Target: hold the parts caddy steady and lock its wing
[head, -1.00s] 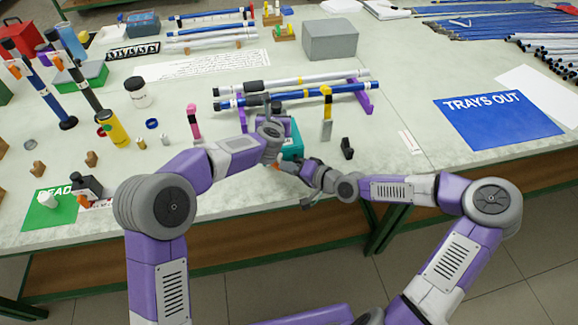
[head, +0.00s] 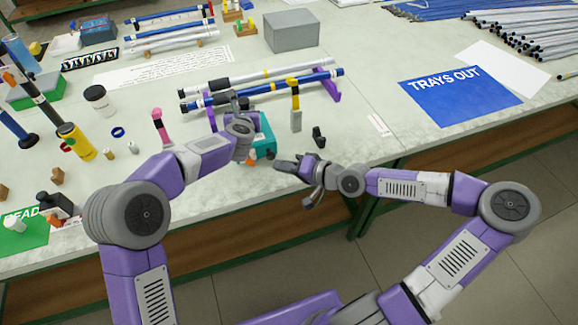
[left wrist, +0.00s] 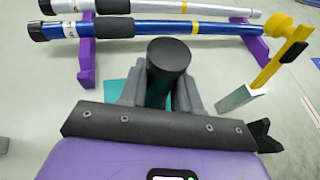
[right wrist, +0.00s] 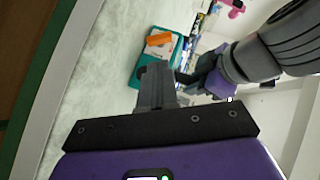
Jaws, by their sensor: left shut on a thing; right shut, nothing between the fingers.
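The parts caddy is a teal box (head: 266,135) near the front of the bench, partly hidden behind my left wrist. It shows in the right wrist view as a teal tray (right wrist: 136,76) with an orange piece (right wrist: 160,40) at its end. My left gripper (head: 235,103) is shut on a dark upright cylinder (left wrist: 168,58), with teal caddy surface just below its fingers. Whether the cylinder is part of the caddy is hard to see. My right gripper (head: 282,163) is shut and empty, just in front and right of the caddy, apart from it. The wing's state is unclear.
Behind the caddy, blue and white rods (head: 270,88) lie on purple stands (head: 327,84). A yellow-topped upright tool (head: 295,105) and a small black part (head: 318,137) stand to the right. A pink-topped tool (head: 160,127) stands left. The bench's front edge is close to my right gripper.

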